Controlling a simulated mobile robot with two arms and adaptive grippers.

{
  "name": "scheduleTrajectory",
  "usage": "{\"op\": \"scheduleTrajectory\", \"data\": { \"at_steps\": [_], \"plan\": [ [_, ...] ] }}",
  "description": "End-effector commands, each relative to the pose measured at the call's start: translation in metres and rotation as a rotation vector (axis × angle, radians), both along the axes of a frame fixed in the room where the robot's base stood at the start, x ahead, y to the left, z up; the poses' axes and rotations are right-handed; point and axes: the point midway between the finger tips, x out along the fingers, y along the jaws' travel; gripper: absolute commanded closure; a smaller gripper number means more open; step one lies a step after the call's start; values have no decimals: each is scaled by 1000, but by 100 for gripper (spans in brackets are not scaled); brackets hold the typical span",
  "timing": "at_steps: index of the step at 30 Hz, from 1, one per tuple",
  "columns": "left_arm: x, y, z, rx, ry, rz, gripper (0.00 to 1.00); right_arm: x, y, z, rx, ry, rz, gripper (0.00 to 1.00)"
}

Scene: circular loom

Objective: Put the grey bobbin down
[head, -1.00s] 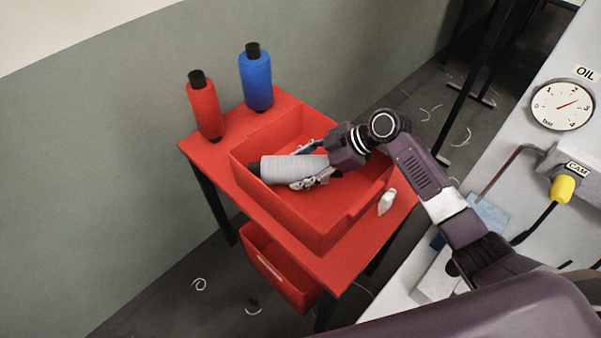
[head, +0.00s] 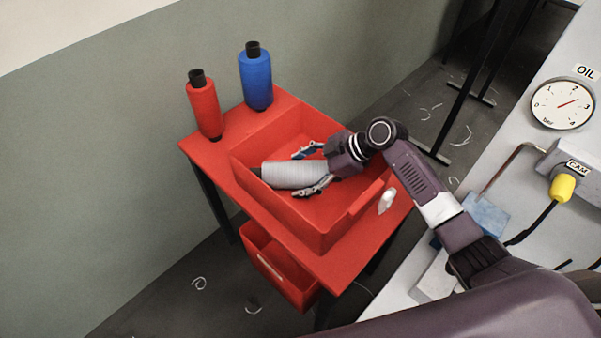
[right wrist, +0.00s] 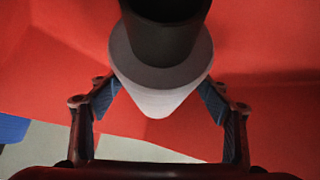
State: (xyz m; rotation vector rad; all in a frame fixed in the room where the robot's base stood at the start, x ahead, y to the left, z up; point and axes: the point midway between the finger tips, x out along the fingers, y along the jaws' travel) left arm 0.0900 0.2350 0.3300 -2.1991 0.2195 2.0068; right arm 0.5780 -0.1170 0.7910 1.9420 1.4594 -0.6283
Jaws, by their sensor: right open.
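The grey bobbin (head: 290,174) lies on its side inside the red bin (head: 325,240) on the red table. My right gripper (head: 297,175) is open, with one finger on each side of the bobbin. In the right wrist view the bobbin's grey body (right wrist: 160,95) and black core (right wrist: 165,30) sit between the two spread fingers, with gaps on both sides near the fingertips. My left gripper is not in view.
A red bobbin (head: 206,108) and a blue bobbin (head: 256,80) stand upright on the table behind the bin. A small white object (head: 387,201) is at the bin's right side. A lower red bin (head: 280,270) hangs under the table. A panel with a gauge (head: 563,104) stands at right.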

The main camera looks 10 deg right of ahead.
Motion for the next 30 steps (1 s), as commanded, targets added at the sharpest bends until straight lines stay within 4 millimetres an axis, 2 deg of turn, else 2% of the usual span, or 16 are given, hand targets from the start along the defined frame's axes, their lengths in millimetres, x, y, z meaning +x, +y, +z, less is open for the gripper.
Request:
{"op": "scheduleTrajectory", "data": {
  "at_steps": [5, 19, 24, 30],
  "plan": [
    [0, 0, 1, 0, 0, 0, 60, -2, -7, 8, -2, -2, -2, 29],
    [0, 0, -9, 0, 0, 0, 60, -28, -69, 71, -3, -1, -1, 29],
    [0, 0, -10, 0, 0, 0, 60, -32, -78, 83, -1, 0, 0, 29],
    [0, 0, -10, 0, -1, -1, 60, -33, -80, 86, 0, 1, 1, 29]
  ]
}}
